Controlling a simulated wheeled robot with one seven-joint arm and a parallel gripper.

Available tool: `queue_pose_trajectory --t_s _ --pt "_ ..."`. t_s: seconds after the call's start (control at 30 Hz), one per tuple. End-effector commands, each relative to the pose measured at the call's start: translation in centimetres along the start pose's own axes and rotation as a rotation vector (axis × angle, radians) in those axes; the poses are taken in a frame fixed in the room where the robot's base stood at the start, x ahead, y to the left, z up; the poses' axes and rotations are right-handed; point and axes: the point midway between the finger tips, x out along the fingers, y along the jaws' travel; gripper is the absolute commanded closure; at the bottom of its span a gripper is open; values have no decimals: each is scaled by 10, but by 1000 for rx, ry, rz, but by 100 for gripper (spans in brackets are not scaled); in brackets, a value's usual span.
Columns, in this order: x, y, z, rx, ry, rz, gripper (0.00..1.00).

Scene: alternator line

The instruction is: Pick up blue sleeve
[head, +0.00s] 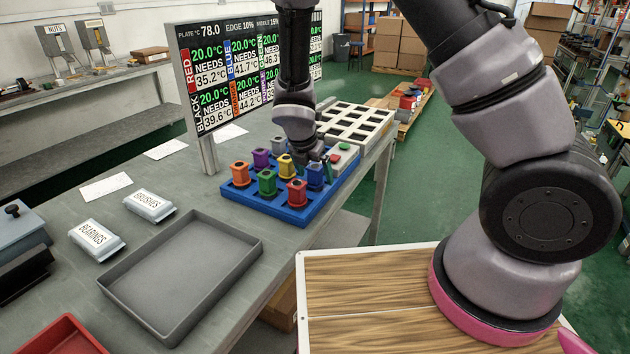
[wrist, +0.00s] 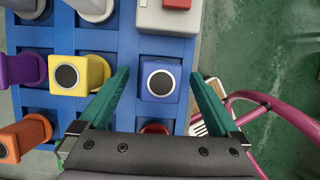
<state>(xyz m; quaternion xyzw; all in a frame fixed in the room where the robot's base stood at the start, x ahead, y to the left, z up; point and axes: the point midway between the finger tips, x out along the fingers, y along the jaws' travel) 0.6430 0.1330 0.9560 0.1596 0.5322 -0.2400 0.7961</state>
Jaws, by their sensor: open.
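The blue sleeve (wrist: 161,82) stands upright on the blue rack (wrist: 122,45), its dark round bore facing up. In the wrist view it lies between the two teal fingers of my gripper (wrist: 160,76), one at its left and one at its right. The fingers are open, with a gap on each side of the sleeve. In the head view the blue sleeve (head: 315,178) is partly covered by my gripper (head: 312,160), which is over the right end of the rack. I cannot tell the exact finger height.
The red sleeve (head: 297,192) stands close in front, partly hidden under my gripper in the wrist view. Yellow (wrist: 80,72), purple (wrist: 22,68) and orange (wrist: 20,138) sleeves stand to the left. A status board (head: 246,75) rises behind. A grey tray (head: 240,262) lies nearer.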

Motion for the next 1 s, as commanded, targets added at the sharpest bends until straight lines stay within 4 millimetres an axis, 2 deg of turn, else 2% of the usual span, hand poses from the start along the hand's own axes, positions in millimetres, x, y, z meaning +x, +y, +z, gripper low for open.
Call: queue_pose_trajectory --t_s 0.1,0.33,0.37,0.4,0.47,0.5,0.6,1.0 --pt "9 0 0 1 0 -1 2" --pt "10 0 0 2 0 1 2" --pt "10 0 0 2 0 1 10" --pt "10 0 0 2 0 1 25" --pt "10 0 0 1 0 1 48" --pt "10 0 0 2 0 1 63" --pt "10 0 0 1 0 1 100" --pt "4 1 3 3 0 4 100"
